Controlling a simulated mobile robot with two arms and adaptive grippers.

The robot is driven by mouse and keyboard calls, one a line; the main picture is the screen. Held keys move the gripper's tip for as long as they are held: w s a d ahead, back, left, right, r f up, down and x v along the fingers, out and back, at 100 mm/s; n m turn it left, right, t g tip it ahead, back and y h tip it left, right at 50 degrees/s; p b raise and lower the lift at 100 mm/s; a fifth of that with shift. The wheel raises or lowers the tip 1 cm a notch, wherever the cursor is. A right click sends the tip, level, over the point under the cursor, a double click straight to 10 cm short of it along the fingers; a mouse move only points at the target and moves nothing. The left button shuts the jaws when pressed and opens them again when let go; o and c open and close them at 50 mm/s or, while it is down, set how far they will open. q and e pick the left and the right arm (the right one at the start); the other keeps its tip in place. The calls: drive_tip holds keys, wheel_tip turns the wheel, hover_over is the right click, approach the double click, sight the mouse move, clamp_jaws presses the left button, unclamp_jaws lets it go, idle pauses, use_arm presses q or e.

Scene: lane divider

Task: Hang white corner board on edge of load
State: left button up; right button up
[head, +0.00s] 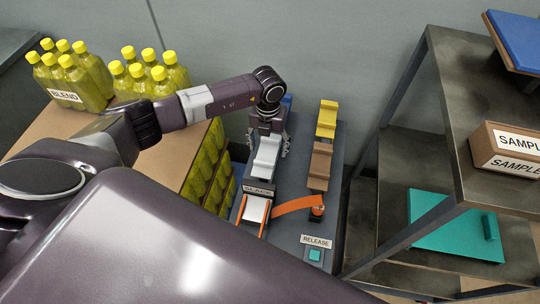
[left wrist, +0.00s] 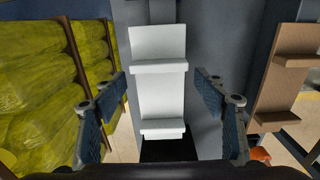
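The white corner board (head: 264,158) stands on a grey stand right of the load. It fills the middle of the left wrist view (left wrist: 160,90), with two ledges across it. My left gripper (head: 267,150) is over it; in the left wrist view its blue-padded fingers (left wrist: 165,115) are open, one on each side, with gaps to the board. The load has a tan top sheet (head: 150,160) over layers of yellow-green bottles (head: 205,170); its right edge is partly behind my left arm. My right gripper is not in view.
A brown board (head: 319,165) and a yellow board (head: 327,118) stand to the right. An orange bar (head: 292,205) and a RELEASE button (head: 314,255) are nearer. Bottles (head: 70,78) stand on the load's back. A metal rack (head: 440,120) is at right.

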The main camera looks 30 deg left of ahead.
sight(269, 149)
use_arm(q)
drive_tip(key=c, duration=1)
drive_tip(key=shift+c, duration=1)
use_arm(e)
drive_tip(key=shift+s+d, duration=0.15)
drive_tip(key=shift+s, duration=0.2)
use_arm(q)
drive_tip(key=shift+r, duration=0.1)
wheel_tip(269, 149, up, 20)
drive_tip(key=b, duration=0.1)
drive_tip(key=shift+b, duration=0.3)
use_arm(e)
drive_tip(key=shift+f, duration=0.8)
